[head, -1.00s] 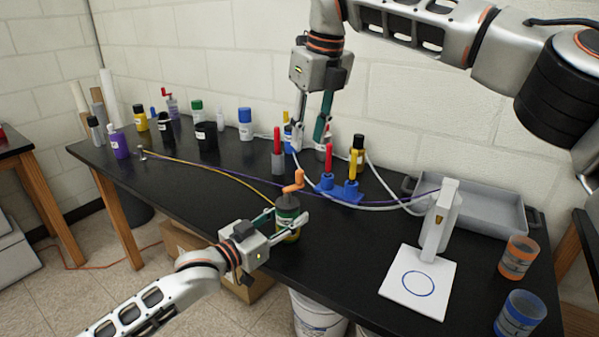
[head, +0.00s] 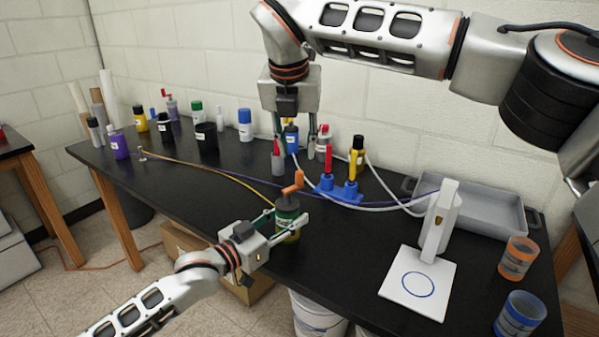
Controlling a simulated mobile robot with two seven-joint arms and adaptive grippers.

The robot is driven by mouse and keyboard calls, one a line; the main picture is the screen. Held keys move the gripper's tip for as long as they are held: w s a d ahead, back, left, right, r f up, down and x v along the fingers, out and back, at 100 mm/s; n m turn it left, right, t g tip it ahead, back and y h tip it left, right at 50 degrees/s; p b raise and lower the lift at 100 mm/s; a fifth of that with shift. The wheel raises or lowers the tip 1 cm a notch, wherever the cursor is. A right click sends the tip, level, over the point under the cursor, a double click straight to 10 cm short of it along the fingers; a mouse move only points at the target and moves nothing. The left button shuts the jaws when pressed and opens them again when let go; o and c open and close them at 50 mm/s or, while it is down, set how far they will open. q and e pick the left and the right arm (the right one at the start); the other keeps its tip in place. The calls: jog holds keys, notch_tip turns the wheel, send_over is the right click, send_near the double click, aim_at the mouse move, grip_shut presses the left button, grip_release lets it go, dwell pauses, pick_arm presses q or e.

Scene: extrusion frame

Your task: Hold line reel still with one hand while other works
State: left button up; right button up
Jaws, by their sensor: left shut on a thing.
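The line reel (head: 287,219) is a dark cylinder with a green band, a pale label and an orange crank on top. It stands upright near the front edge of the black table. My left gripper (head: 291,222) is shut on its body from the lower left. A yellow line (head: 210,172) runs from near the reel to a small metal post (head: 142,154) at the left.
A white stand (head: 418,283), a grey tray (head: 490,213) and orange (head: 517,259) and blue (head: 520,315) cups fill the right. Several bottles line the back left. The front left tabletop is mostly clear.

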aim_at(299, 171)
jog(key=x, duration=0.9)
grip_shut()
